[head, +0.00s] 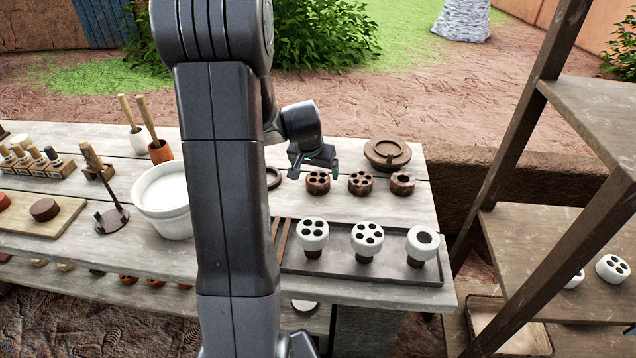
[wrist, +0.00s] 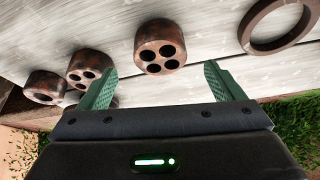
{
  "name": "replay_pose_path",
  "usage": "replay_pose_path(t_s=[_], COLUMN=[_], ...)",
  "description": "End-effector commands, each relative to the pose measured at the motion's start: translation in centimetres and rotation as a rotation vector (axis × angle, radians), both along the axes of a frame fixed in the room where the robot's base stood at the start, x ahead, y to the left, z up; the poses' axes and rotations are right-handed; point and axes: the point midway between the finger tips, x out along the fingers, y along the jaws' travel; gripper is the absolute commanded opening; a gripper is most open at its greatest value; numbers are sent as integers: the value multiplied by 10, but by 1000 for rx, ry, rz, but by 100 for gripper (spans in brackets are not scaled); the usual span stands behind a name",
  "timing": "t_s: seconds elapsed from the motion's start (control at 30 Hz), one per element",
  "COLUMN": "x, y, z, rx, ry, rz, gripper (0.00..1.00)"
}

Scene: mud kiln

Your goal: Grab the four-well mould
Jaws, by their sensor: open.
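The four-well mould (head: 318,182) is a short brown, round block with holes in its top. It stands on the wooden table at the left end of a row of three brown moulds. In the wrist view the four-well mould (wrist: 160,47) shows its holes clearly and appears centred beyond the fingertips. My gripper (head: 316,164) is above and just behind it in the head view. In the wrist view my gripper (wrist: 160,76) has its green fingers spread wide, with nothing between them. The mould appears apart from the fingers.
A middle mould (head: 360,182) with several wells and a single-well mould (head: 402,183) stand to the right. A ring (wrist: 280,25) lies beside the four-well mould. A dark tray (head: 395,270) with three white pieces is in front. A wooden shelf (head: 540,235) stands at right.

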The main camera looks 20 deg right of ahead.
Motion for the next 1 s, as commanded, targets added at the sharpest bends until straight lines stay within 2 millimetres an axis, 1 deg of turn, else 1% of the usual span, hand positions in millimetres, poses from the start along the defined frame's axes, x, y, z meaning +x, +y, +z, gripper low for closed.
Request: replay_pose_path(t_s=[0.2,0.3,0.43,0.63,0.67,0.7,0.87,0.9,0.93,1.0], x=[7,10,12,12,12,12,12,12,12,12], y=[-7,-10,-11,-11,-11,-11,-11,-11,-11,-11], z=[-28,-37,-42,-42,-42,-42,-42,-42,-41,-41], rx=[2,2,2,1,1,1,1,1,0,1], ry=[4,2,1,0,0,0,0,0,0,0], rz=[0,0,0,0,0,0,1,1,1,1], gripper=[88,88,88,88,84,76,45,37,33,33])
